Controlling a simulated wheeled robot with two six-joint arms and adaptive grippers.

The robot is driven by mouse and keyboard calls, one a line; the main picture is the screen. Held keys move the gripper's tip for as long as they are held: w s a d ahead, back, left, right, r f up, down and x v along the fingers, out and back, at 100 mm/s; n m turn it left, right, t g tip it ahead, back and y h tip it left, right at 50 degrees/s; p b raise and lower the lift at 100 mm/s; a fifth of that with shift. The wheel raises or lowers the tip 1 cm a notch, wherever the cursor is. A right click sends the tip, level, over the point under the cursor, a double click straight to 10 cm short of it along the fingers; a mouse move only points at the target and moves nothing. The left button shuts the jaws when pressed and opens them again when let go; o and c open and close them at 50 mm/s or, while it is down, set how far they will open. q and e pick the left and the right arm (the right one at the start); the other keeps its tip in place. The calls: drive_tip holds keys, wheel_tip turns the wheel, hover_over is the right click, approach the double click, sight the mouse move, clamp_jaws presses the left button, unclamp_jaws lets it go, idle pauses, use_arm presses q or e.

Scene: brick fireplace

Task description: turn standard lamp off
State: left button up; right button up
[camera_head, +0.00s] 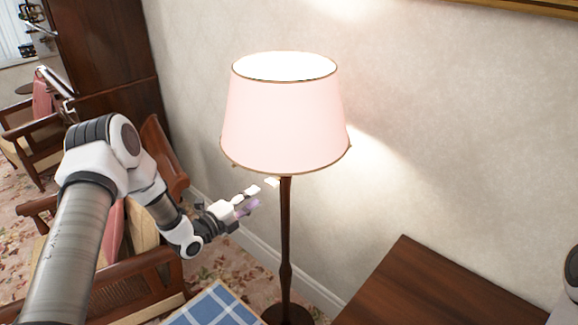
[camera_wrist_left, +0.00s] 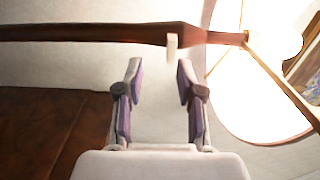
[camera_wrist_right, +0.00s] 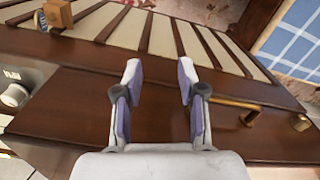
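The standard lamp has a pink shade (camera_head: 285,120) and a dark wooden pole (camera_head: 286,235). It is lit, with bright light on the wall. A small white piece (camera_head: 271,182), probably the switch, sits beside the pole just under the shade. My left gripper (camera_head: 257,197) is open, left of the pole. In the left wrist view the pole (camera_wrist_left: 100,33) runs across the top, and the white piece (camera_wrist_left: 172,46) shows between and just beyond the open fingertips (camera_wrist_left: 160,72), with no clear contact. My right gripper (camera_wrist_right: 160,72) is open and empty, over dark wooden furniture.
An armchair (camera_head: 140,265) stands left of the lamp, below my left arm. A blue checked cloth (camera_head: 212,308) lies at the bottom middle. A dark wooden top (camera_head: 425,290) fills the lower right. The wall (camera_head: 440,120) is close behind the lamp. A brass handle (camera_wrist_right: 235,103) shows near my right gripper.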

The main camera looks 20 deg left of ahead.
sight(269, 185)
use_arm(q)
drive_tip(key=x, duration=0.2)
drive_tip(key=p+x, duration=0.1)
drive_tip(key=x, duration=0.1)
drive_tip(key=r+x, duration=0.1)
drive_tip(key=x, duration=0.1)
drive_tip(key=shift+w+d+r, duration=0.15)
drive_tip(key=shift+w, duration=0.2)
drive_tip(key=shift+w+d+r, duration=0.1)
drive_tip(key=shift+w+d, duration=0.05)
drive_tip(key=shift+w, duration=0.15)
drive_tip(key=shift+s, duration=0.1)
drive_tip(key=shift+d, duration=0.1)
clamp_jaws()
